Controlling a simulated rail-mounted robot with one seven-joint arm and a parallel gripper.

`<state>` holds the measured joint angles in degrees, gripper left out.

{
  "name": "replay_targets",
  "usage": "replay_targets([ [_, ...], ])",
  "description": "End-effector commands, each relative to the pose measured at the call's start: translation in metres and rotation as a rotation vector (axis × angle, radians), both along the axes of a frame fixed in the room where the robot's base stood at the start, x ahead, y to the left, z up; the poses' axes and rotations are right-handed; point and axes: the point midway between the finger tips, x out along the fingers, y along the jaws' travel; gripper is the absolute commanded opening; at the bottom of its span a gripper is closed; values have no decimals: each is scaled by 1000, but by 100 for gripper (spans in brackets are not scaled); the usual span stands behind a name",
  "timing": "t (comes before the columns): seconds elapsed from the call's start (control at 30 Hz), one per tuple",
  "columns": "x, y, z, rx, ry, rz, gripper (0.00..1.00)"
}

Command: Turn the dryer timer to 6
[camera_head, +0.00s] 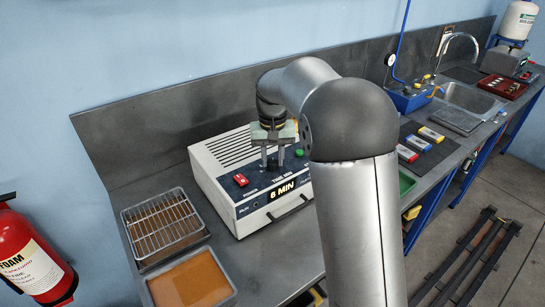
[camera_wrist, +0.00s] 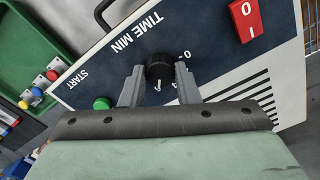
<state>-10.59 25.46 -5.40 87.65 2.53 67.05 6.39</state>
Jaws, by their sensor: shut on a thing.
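The dryer (camera_head: 262,176) is a white box with a dark blue sloped panel on the bench. Its display (camera_head: 284,189) reads "6 MIN". The timer knob (camera_wrist: 158,66) is black and round with a white mark, beneath the words "TIME MIN"; figures 0 and 4 show beside it, and other figures are hidden. My gripper (camera_head: 272,164) reaches down over the panel, its fingers hiding the knob in the head view. In the wrist view my gripper (camera_wrist: 160,74) has one grey finger on each side of the knob, shut on it.
A red 0/1 rocker switch (camera_wrist: 246,19) and a green START button (camera_wrist: 102,103) flank the knob. A wire rack in a tray (camera_head: 162,228) and an orange-brown tray (camera_head: 190,280) sit left of the dryer. A green tray (camera_wrist: 37,52) lies beyond its other side.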

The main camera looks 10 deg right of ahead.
Motion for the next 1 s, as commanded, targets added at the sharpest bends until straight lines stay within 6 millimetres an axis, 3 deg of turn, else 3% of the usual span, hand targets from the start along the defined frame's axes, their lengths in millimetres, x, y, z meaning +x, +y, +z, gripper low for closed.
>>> replay_targets([
  [0.47, 1, 0, 2, 1, -5, -13, 6],
  [0.5, 1, 0, 2, 1, -5, -13, 37],
  [0.57, 1, 0, 2, 0, -4, -13, 50],
  [0.87, 0, 0, 2, 0, -2, -13, 50],
  [1.0, 1, 0, 14, 1, -5, -13, 50],
])
